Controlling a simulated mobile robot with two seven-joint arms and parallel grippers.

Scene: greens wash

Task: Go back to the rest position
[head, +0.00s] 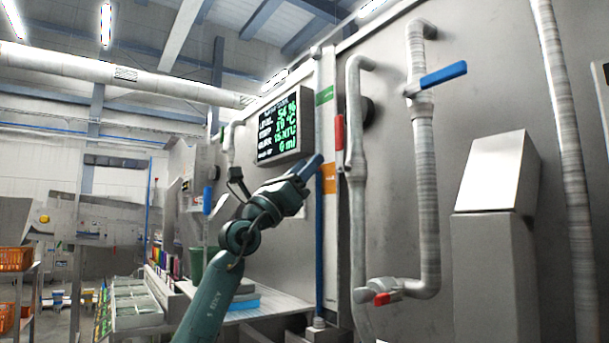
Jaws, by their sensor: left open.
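My left arm rises from the bottom of the head view. Its left gripper (304,174) is raised in front of the grey metal wall panel (390,190), just below and right of the display screen (279,127). The gripper is open, and I see nothing held in it. I cannot tell from this view how far it is from the wall. My right arm and gripper are not in view.
A pipe with a blue-handled valve (443,75) and a lower red-handled valve (387,297) runs along the wall. A sloped metal box (497,250) stands at right. Grey trays (135,305) and orange crates (16,259) are at left. Green digits show on the screen.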

